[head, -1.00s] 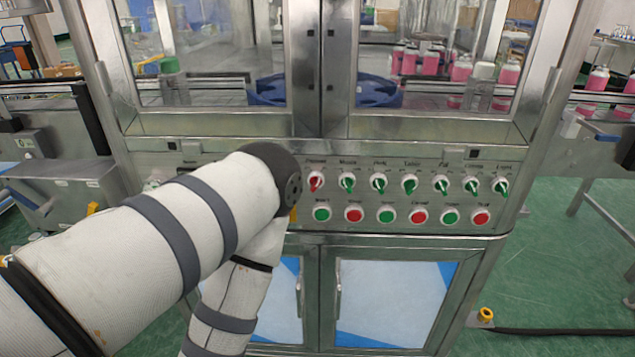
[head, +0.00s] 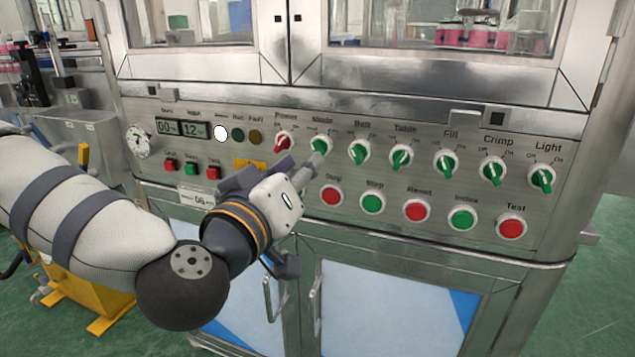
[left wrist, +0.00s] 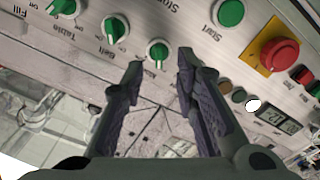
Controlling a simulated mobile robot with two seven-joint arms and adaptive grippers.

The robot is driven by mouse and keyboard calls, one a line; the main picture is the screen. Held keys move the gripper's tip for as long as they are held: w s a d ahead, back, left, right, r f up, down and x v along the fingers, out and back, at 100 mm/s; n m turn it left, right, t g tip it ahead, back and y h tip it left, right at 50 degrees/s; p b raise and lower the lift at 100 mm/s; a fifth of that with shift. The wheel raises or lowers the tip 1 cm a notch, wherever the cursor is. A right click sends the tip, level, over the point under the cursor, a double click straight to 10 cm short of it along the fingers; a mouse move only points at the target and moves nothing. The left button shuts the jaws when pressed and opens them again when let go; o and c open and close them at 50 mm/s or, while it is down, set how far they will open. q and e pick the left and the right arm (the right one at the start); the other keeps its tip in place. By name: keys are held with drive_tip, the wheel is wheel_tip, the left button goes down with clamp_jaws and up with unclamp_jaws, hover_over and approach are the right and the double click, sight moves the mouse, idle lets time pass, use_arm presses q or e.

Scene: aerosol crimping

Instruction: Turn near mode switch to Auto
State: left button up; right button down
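The mode switch (head: 320,145) is a green knob on a white collar, under the "Mode" label in the panel's upper row. My left gripper (head: 303,168) is in front of it, and one finger partly covers its lower side. In the left wrist view the mode switch (left wrist: 157,50) appears upside down, between and just beyond the tips of my left gripper (left wrist: 160,64). The two fingers are apart with nothing held. I cannot tell whether a fingertip touches the knob or which mark it points to. My right gripper is not in view.
A red power switch (head: 283,142) is close on the left, and a green belt switch (head: 358,152) is close on the right. Push buttons, including a red stop button (head: 332,195), line the lower row. Cabinet door handles (head: 315,300) stick out below. Glass doors are above.

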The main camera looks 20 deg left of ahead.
sight(315, 151)
use_arm(q)
drive_tip(key=w, duration=0.6)
drive_tip(key=shift+r, duration=0.25)
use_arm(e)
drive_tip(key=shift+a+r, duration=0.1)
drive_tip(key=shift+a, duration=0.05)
use_arm(q)
clamp_jaws()
